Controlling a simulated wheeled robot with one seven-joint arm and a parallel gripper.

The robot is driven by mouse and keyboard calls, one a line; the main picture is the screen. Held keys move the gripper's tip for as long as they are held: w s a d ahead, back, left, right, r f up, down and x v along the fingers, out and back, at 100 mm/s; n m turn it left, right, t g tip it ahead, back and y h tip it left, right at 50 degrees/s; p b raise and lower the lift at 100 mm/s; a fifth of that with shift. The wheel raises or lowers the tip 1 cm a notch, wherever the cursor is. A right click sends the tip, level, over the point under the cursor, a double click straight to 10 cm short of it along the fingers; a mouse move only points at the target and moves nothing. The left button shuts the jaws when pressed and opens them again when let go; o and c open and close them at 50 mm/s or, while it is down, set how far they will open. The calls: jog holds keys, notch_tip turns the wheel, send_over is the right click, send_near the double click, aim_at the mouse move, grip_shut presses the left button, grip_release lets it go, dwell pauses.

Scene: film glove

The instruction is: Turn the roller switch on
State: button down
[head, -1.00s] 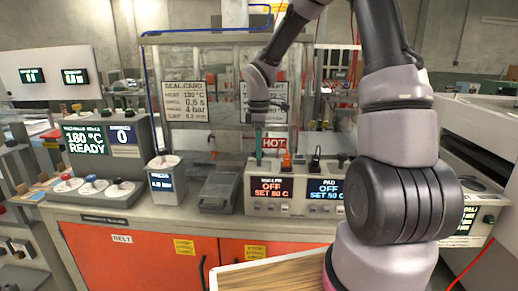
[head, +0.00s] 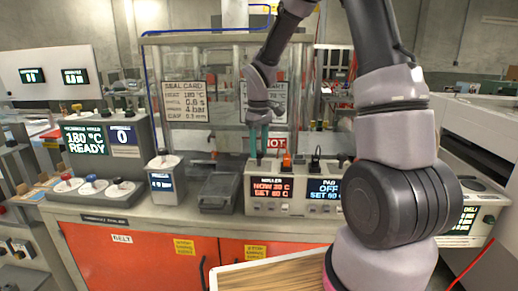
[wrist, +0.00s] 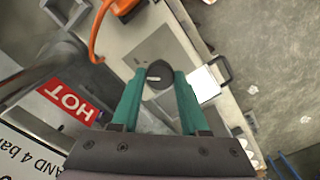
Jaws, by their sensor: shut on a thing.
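The grey control box (head: 250,207) stands on the bench with two lit panels. The left roller display (head: 271,188) reads NOW with a low temperature over SET 60 C. My gripper (head: 259,158) points straight down at the box top, above the roller display. In the wrist view, its two teal fingers (wrist: 158,82) are shut on a dark round switch knob (wrist: 159,72) with a pale mark on its face. The knob is hidden between the fingers in the head view.
An orange part (head: 287,162) stands close right of my gripper; an orange cable (wrist: 98,35) shows in the wrist view. Clear panels and a red HOT sign (head: 278,142) are behind. A grey tray (head: 217,190) lies left.

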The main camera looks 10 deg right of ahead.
aim_at(259, 152)
jog(key=shift+m, duration=0.3)
dwell(0.4)
jog(key=shift+c, duration=2.1)
grip_release()
notch_tip(259, 152, up, 11)
jog(key=shift+f, duration=0.1)
jog(key=s+d+r+m+t, duration=0.2)
jog(key=s+r+m, duration=0.1)
jog(key=s, duration=0.4)
jog(key=s+d+r+m+t+y, duration=0.1)
jog(key=s+d+r+m+t, duration=0.1)
jog(key=s+r, duration=0.3)
jog(key=s+d+r+m+t+y, duration=0.1)
jog(key=s+d+r+m+t, duration=0.1)
jog(key=s, duration=0.7)
notch_tip(259, 152, up, 2)
jog(key=shift+s+d+r+m+t, duration=0.2)
jog(key=shift+m+t, duration=0.4)
jog(key=shift+m, duration=0.6)
